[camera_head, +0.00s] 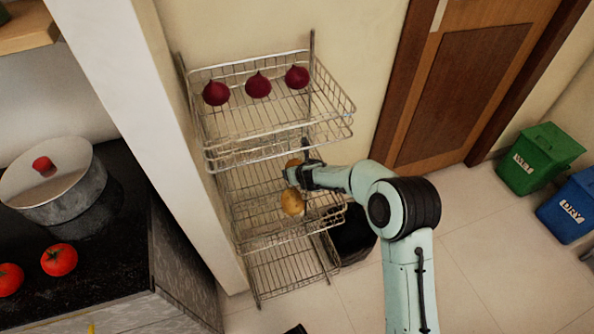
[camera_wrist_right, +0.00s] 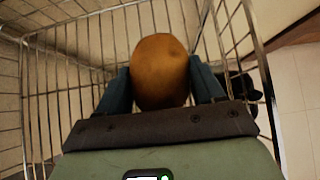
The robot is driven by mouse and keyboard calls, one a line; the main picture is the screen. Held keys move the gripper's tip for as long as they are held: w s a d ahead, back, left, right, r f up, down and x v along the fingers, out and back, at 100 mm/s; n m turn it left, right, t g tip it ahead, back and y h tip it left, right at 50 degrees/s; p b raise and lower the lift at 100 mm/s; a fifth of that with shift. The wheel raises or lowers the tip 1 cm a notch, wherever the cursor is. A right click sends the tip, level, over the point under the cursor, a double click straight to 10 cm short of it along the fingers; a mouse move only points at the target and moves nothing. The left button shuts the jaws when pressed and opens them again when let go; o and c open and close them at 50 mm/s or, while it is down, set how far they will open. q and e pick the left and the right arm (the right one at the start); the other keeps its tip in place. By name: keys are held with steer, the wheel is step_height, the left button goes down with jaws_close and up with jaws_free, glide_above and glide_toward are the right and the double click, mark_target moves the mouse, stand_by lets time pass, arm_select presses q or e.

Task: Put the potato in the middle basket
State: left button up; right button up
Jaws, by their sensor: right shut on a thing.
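A wire rack holds stacked baskets, and the middle basket (camera_head: 240,207) is below the top one. My right gripper (camera_head: 295,164) reaches into the rack at the middle basket from the right. It is shut on a brown potato (camera_wrist_right: 160,72), which sits between both fingers in the right wrist view. In the head view this potato (camera_head: 293,162) is partly hidden by the gripper. A second potato (camera_head: 292,203) shows just below the gripper, at the middle basket. I cannot tell whether the held potato touches the basket floor. My left gripper is not in view.
Several dark red onions (camera_head: 258,84) lie in the top basket (camera_head: 279,134) close above my right gripper. The bottom basket (camera_head: 285,273) looks empty. A dark bin (camera_head: 353,238) stands beside the rack. A counter with a pot (camera_head: 57,190) and tomatoes (camera_head: 59,259) is at left.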

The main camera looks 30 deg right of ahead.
steer(key=o, duration=1.3)
steer(key=shift+c, duration=0.2)
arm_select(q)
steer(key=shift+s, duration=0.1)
arm_select(e)
steer(key=shift+r, duration=0.1)
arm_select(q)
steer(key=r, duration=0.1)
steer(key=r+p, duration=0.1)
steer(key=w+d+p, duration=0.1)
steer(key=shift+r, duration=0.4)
arm_select(e)
steer(key=v, duration=1.2)
steer(key=shift+r, duration=0.1)
